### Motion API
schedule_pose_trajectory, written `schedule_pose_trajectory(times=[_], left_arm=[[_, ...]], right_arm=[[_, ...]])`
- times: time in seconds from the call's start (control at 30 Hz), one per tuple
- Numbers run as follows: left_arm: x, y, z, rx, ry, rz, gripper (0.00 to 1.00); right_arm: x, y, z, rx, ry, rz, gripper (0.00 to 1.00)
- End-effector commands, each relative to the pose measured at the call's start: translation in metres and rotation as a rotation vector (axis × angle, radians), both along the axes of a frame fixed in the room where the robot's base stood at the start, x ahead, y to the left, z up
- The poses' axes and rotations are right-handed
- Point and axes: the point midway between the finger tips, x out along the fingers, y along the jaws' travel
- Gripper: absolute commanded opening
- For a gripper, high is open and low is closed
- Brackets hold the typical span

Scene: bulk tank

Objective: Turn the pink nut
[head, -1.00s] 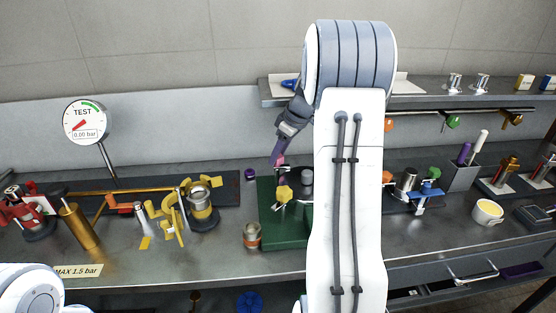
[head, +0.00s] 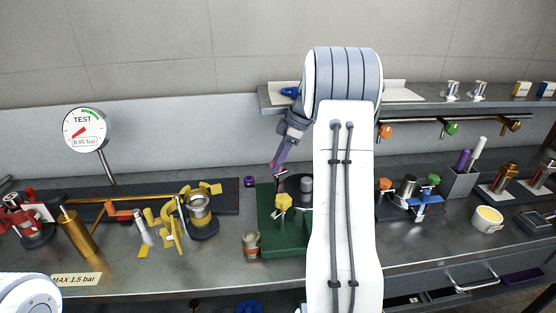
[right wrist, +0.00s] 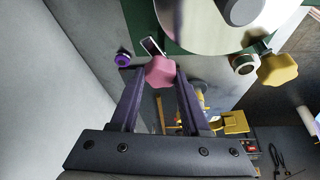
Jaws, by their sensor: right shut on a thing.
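The pink nut (right wrist: 160,71), a rounded lobed knob, sits between the dark purple fingers of my right gripper (right wrist: 157,80) in the right wrist view. The gripper is shut on it. In the head view my right gripper (head: 279,168) reaches down at the back of the green fixture (head: 285,240); the nut is hard to make out there. A yellow nut (head: 283,201) is in front of it on the fixture and shows in the wrist view (right wrist: 278,68). My left gripper is out of view.
A grey cylinder (head: 306,184) stands close to the right of the gripper. A purple knob (head: 249,182) lies to its left, and a metal cup (head: 251,244) stands at the fixture's left. A gauge (head: 84,130) reads 0.00 bar. My forearm hides the fixture's right part.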

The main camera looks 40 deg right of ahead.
Motion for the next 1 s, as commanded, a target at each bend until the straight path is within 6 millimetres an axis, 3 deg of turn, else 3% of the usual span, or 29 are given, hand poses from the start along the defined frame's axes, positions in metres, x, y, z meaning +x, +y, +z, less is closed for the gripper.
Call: schedule_pose_trajectory(times=[0.27, 0.3, 0.37, 0.4, 1.0], left_arm=[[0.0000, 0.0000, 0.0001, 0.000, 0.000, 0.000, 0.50], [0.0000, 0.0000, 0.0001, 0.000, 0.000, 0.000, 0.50], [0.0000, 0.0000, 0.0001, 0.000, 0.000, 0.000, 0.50], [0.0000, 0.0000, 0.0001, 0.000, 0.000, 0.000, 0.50], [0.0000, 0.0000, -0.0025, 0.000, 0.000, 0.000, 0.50]], right_arm=[[0.0015, -0.0005, 0.0013, -0.003, -0.005, -0.001, 0.00], [0.0015, -0.0005, 0.0013, -0.003, -0.005, -0.001, 0.50], [0.0014, -0.0005, 0.0013, -0.003, -0.005, -0.001, 0.73], [0.0012, -0.0004, 0.0012, -0.003, -0.005, -0.001, 0.76], [-0.0007, 0.0004, -0.0005, -0.001, -0.001, -0.074, 0.76]])
